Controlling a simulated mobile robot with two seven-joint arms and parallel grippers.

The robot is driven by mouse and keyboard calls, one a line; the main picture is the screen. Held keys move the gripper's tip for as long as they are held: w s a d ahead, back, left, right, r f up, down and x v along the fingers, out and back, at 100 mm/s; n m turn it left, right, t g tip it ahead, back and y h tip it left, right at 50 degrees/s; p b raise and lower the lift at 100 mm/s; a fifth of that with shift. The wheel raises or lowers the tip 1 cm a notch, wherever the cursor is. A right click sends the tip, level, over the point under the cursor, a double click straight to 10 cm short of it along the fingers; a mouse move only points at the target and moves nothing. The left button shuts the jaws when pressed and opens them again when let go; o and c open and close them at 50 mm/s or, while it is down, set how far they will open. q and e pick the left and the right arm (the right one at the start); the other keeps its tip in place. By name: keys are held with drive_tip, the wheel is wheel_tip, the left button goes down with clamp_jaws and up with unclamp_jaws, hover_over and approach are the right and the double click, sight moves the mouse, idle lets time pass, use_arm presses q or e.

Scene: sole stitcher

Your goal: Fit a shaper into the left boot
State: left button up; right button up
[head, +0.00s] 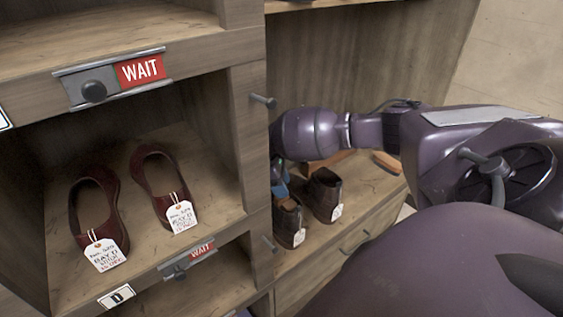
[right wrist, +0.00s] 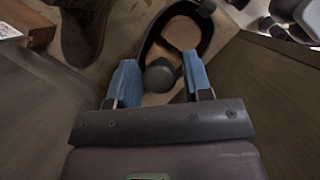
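Two dark brown ankle boots with white tags stand in the right-hand bay in the head view: the left boot (head: 289,224) and the right boot (head: 325,196). My right gripper (head: 280,180) is just above the left boot, pointing down. In the right wrist view its blue fingers (right wrist: 160,82) are apart, with a dark round knob (right wrist: 161,75) between them and gaps on both sides. The knob belongs with a tan wooden shaper (right wrist: 183,33), which appears within a dark oval opening. How deep it sits cannot be told. My left gripper is out of view.
A wooden divider (head: 249,150) with pegs stands left of the boots. Dark red shoes (head: 93,210) with tags occupy the left bay under a red WAIT sign (head: 140,69). An orange-brown item (head: 386,163) lies behind the boots, partly near my arm.

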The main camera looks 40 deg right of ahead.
drive_tip(key=shift+o, duration=1)
drive_tip(key=v, duration=1)
drive_tip(key=shift+r+b, duration=0.4)
drive_tip(key=shift+a, duration=0.1)
